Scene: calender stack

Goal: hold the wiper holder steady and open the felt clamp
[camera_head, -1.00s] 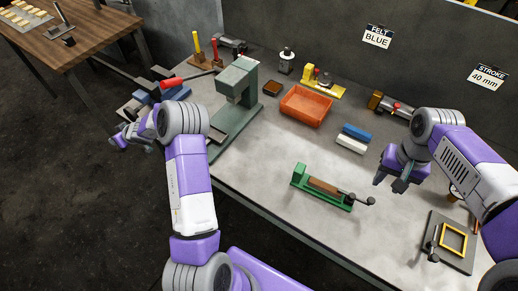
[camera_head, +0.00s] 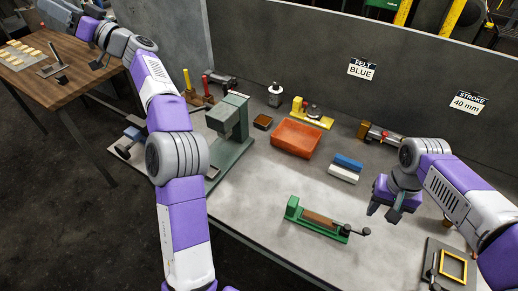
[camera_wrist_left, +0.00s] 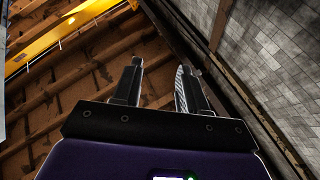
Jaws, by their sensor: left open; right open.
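A green holder (camera_head: 292,208) with a brown bar and a dark ball-ended lever (camera_head: 357,232) lies at the front middle of the grey bench. It looks like the wiper holder, and the lever end looks like its felt clamp; whether the clamp is open is too small to tell. My right gripper (camera_head: 383,212) is open and empty, above and right of the lever, apart from it. My left gripper (camera_head: 54,13) is far off at the top left, well away from the holder. In the left wrist view (camera_wrist_left: 158,85) it is open and empty, facing the roof.
A green press (camera_head: 232,125) stands at left. A yellow frame fixture (camera_head: 453,267) sits at front right. Bench left of the holder is clear.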

